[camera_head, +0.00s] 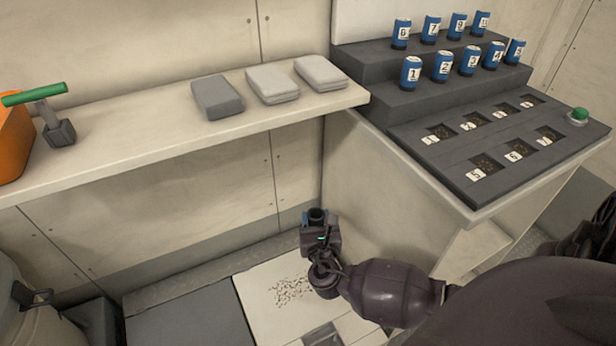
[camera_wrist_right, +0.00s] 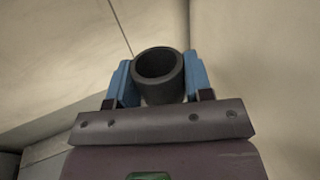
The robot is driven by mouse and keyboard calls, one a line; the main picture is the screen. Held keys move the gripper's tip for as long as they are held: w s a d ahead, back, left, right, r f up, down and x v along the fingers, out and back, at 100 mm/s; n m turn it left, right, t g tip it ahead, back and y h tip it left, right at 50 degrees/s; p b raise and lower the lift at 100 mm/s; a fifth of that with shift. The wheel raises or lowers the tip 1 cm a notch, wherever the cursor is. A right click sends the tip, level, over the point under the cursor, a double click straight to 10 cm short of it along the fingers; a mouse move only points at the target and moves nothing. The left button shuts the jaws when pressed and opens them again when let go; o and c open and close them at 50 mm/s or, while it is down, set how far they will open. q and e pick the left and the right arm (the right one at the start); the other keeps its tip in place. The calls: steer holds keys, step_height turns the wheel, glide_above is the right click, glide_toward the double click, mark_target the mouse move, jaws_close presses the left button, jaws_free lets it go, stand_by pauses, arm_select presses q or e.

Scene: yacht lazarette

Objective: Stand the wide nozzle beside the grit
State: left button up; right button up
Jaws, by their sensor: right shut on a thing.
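The grit (camera_head: 291,291) is a scatter of small dark specks on a pale floor panel (camera_head: 256,308) at the lower middle of the head view. My right gripper (camera_head: 317,224) is shut on the wide nozzle (camera_head: 316,213), a short, dark, hollow tube with its open end up. It holds the nozzle above and just right of the grit. In the right wrist view the nozzle (camera_wrist_right: 159,91) sits between the blue fingers of my right gripper (camera_wrist_right: 160,82). The nozzle's lower end is hidden by the gripper. My left gripper is not in view.
A long shelf (camera_head: 150,135) carries three folded packs (camera_head: 272,84), a green-handled tool (camera_head: 50,115) and an orange case (camera_head: 12,140). A stepped console (camera_head: 420,150) with numbered blue cans (camera_head: 411,72) stands at right. A grey container (camera_head: 25,300) is at lower left.

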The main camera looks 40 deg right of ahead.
steer(key=shift+m+h, duration=0.3)
steer(key=shift+h, duration=0.2)
steer(key=f, duration=0.1)
steer(key=d+f, duration=0.1)
steer(key=f, duration=0.1)
steer(key=f+b, duration=0.1)
steer(key=shift+d+f, duration=0.2)
steer(key=shift+d, duration=0.1)
steer(key=shift+g, duration=0.3)
step_height(320, 180, down, 5)
steer(key=shift+s+f+b, duration=0.1)
steer(key=shift+f+b, duration=0.05)
steer(key=shift+b, duration=1.1)
step_height(320, 180, down, 13)
steer(key=b, duration=0.6)
steer(key=shift+f, duration=0.15)
steer(key=shift+f+b, duration=0.35)
steer(key=shift+b, duration=0.1)
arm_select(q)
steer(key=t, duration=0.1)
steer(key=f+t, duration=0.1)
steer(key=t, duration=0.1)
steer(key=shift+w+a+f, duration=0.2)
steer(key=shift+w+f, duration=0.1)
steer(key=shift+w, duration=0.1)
arm_select(e)
steer(key=shift+w, duration=0.2)
steer(key=shift+r, duration=0.1)
